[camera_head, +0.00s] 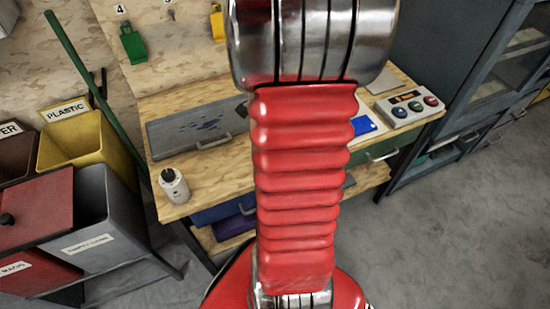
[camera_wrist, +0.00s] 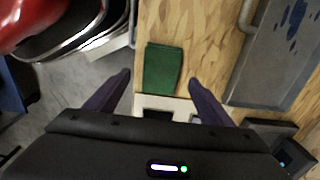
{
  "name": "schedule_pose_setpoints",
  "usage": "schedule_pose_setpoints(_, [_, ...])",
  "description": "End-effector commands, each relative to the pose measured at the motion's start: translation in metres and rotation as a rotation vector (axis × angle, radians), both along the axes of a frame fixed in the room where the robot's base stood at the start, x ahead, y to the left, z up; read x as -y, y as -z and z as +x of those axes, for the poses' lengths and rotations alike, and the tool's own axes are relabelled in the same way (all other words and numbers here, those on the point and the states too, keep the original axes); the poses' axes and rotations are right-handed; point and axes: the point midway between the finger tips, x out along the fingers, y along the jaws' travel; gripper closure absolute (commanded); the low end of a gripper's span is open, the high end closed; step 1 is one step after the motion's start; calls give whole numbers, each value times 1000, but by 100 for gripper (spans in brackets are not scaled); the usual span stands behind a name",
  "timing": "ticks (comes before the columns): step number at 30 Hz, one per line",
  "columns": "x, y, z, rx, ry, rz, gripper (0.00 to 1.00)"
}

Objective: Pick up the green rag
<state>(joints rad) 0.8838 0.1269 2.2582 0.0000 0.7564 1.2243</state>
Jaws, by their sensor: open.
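The green rag (camera_wrist: 163,70) lies folded flat on the wooden bench top (camera_wrist: 195,45), close to the bench edge in the wrist view. My gripper (camera_wrist: 159,81) is open, with one dark finger on each side of the rag's lower end in the picture. Nothing is between the fingers' grip; I cannot tell the height of the fingertips above the rag. In the head view my red arm covers the middle of the bench, and neither the rag nor the fingertips show there.
Bins, including a yellow one (camera_head: 88,140), stand at left. Dark cabinets (camera_head: 460,90) are at right, beside open floor.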

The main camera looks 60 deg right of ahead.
Motion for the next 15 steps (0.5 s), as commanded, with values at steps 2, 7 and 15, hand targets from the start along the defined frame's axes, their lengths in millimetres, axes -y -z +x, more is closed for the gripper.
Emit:
schedule_pose_setpoints(2, [0, 2, 0, -1, 0, 1, 25])
schedule_pose_setpoints(7, [1, 18, -1, -2, 0, 2, 25])
schedule_pose_setpoints(15, [2, 48, -2, -2, -1, 2, 25])
